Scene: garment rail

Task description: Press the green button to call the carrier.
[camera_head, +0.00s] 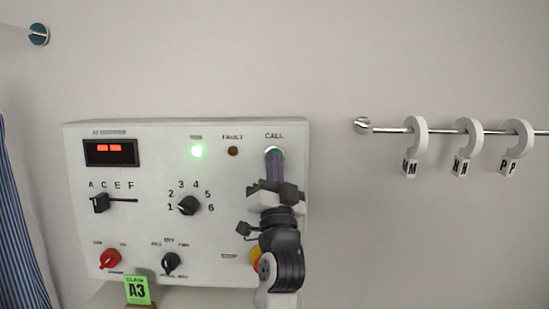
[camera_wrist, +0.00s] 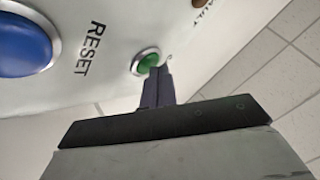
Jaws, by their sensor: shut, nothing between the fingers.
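The green button (camera_wrist: 147,62) has a metal ring and sits at the upper right of the control panel (camera_head: 150,170), under the word CALL. In the head view my fingers cover most of it; its ring (camera_head: 274,149) shows above them. My gripper (camera_head: 274,158) is shut and empty, pointing at the panel. In the wrist view the shut fingertips (camera_wrist: 158,70) overlap the lower right part of the green button. They are at or very close to it; I cannot tell whether they touch it or whether it is pushed in.
A blue button (camera_wrist: 24,45) marked RESET is beside the green one in the wrist view. A lit green lamp (camera_head: 197,151) and a dark FAULT lamp (camera_head: 233,151) are left of CALL. My arm partly hides the yellow STOP surround (camera_head: 255,254). A rail (camera_head: 390,130) with rings is at right.

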